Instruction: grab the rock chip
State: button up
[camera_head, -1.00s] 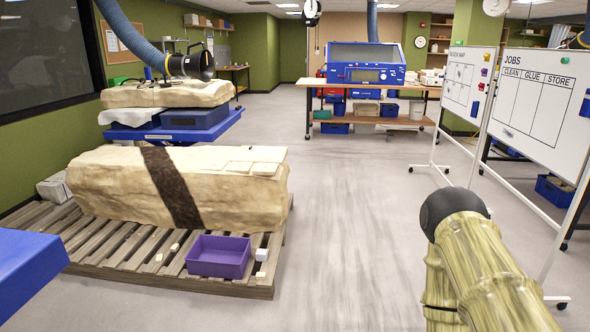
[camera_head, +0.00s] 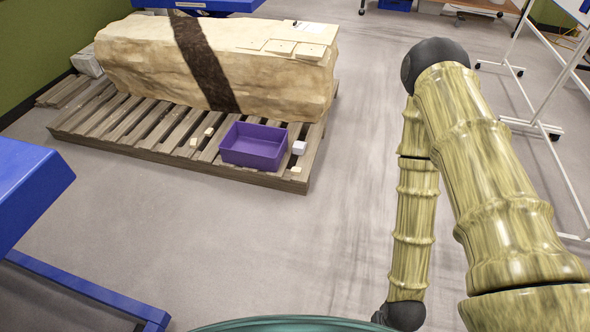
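Several small pale chip-like pieces lie on the wooden pallet (camera_head: 120,138) in the head view. One pale chip (camera_head: 209,132) and another (camera_head: 193,142) lie left of the purple bin. My arm reaches across the right side of the view, well apart from the pallet. My gripper is not in view.
An empty-looking purple bin (camera_head: 253,146) and a whitish block (camera_head: 299,147) stand at the pallet's front. A large pale rock (camera_head: 140,60) with a dark band fills its back. A blue table (camera_head: 30,185) is at left. The grey floor before the pallet is clear.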

aim_at(295, 171)
jog(key=z, duration=1.1)
jog(key=i, duration=3.6)
jog(key=u, duration=3.55)
